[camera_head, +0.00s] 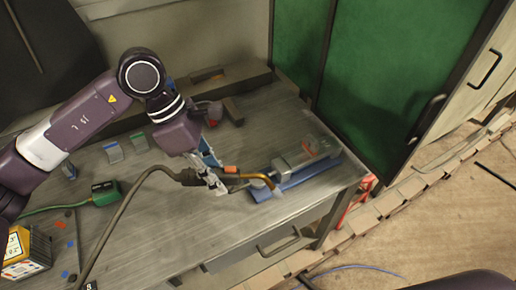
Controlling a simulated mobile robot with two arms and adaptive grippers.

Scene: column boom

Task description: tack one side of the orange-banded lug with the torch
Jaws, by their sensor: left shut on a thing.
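My left gripper (213,180) is shut on the torch, above the bench. The torch's dark handle (189,177) sits at the gripper, and its copper neck (258,177) reaches right and bends down. The neck's tip is close to the left end of a blue bar (312,173); I cannot tell whether it touches. Grey metal pieces lie along the bar. A small orange-red mark (307,148) shows at their far side, perhaps the band of the lug; it is too small to be sure. A bright orange patch (231,170) shows beside the gripper. My right gripper is out of view.
A green clamp with cable (104,193) and a yellow-white box (26,250) stand farther left. The torch's hose (111,225) crosses the bench. Green panels stand behind.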

